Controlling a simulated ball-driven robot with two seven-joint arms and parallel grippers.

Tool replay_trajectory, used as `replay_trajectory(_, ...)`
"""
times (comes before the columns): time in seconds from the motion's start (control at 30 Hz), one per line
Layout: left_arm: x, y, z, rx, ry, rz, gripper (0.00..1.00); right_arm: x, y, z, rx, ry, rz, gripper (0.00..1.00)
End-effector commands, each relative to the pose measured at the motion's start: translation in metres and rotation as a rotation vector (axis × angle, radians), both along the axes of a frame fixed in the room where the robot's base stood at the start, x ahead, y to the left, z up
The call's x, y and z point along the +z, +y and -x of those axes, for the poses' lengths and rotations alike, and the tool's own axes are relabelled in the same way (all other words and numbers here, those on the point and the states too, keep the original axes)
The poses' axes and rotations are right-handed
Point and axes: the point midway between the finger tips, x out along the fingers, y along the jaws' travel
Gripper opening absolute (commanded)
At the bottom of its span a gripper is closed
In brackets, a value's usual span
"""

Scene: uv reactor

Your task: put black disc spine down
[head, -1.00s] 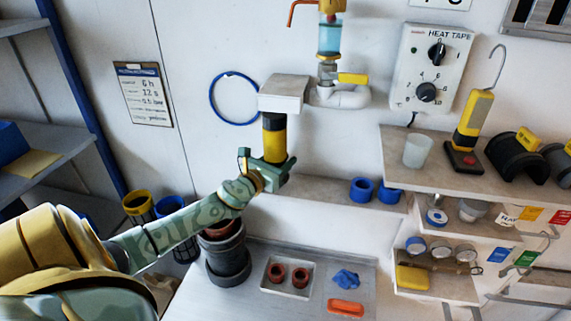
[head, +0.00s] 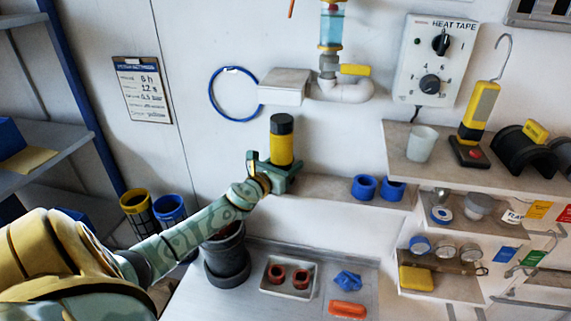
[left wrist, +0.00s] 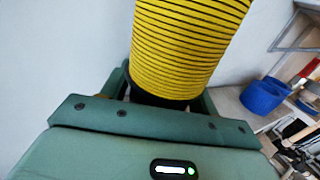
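My left gripper (head: 274,176) is shut on the black disc spine (head: 281,124), which carries a yellow ribbed disc stack (head: 282,150). The spine is upright, its black top above the yellow part. In the left wrist view the yellow stack (left wrist: 185,45) rises from a black lower end (left wrist: 160,98) between the green fingers, partly hidden by the gripper body. The gripper holds it in the air in front of the wall, below the grey-white box (head: 284,87) and above the counter (head: 240,303). My right gripper is not in view.
On the counter are a black pot (head: 227,262), a tray (head: 276,291) with two red-brown rings, a blue crumpled piece (head: 348,280) and an orange piece (head: 347,310). Two blue rings (head: 378,188) sit on the narrow ledge (head: 325,190) right of the gripper. Two bins stand left.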

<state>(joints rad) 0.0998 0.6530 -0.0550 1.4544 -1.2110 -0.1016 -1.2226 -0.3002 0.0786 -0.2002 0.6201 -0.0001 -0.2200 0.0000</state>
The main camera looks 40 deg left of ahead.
Motion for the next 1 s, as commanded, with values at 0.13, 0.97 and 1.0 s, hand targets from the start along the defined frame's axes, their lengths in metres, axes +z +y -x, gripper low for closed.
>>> replay_trajectory(0.13, 0.0, 0.0, 0.0, 0.0, 0.0, 0.0, 0.6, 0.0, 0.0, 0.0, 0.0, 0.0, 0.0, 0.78)
replay_trajectory(0.97, 0.002, -0.013, 0.118, 0.0, 0.0, -0.001, 0.6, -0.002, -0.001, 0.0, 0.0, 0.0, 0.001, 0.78)
replay_trajectory(1.0, 0.003, -0.013, 0.119, 0.0, -0.001, -0.001, 0.6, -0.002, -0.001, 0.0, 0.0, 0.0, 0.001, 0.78)
